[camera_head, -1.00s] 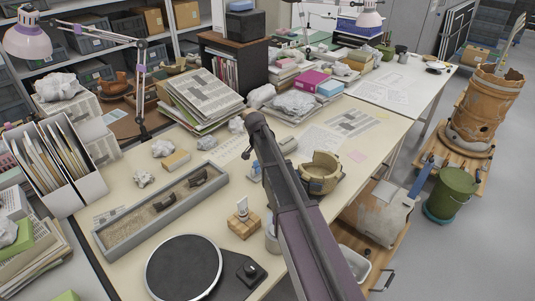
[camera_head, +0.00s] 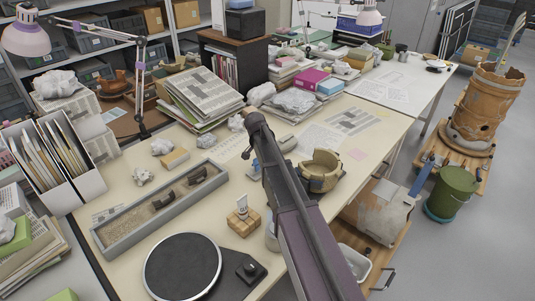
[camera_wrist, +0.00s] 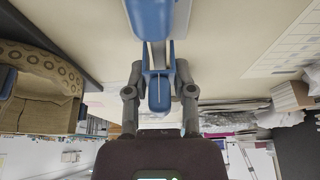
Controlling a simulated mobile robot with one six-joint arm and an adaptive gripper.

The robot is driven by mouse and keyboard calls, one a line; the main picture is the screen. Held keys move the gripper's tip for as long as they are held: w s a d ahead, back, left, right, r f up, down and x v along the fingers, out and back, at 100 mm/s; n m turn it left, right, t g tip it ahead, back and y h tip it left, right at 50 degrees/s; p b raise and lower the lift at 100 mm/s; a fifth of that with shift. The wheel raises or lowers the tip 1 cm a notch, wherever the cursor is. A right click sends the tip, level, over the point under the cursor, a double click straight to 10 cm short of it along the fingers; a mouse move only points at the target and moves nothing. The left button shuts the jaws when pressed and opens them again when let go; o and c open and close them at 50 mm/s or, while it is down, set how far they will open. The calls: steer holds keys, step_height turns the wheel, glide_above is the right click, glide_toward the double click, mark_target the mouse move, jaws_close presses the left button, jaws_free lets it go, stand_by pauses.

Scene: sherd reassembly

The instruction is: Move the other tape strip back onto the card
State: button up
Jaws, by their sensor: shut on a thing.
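My gripper (camera_wrist: 157,60) has blue fingers and appears closed in the wrist view. What it grips is too thin or too hidden to make out. In the head view my arm hides most of it, and a little blue (camera_head: 254,170) shows left of the arm, over the table beside the vessel. I cannot pick out a tape strip or the card for certain in either view.
A tan vessel (camera_head: 320,172) stands right of my arm and also shows in the wrist view (camera_wrist: 38,85). A grey sand tray (camera_head: 130,230) with dark sherds, a black turntable (camera_head: 182,268) and a wooden block (camera_head: 243,224) are to the left. Printed sheets (camera_head: 352,122) lie behind.

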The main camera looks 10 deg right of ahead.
steer(key=shift+f+b, duration=0.9)
stand_by(2.0)
stand_by(0.5)
steer(key=o, duration=0.8)
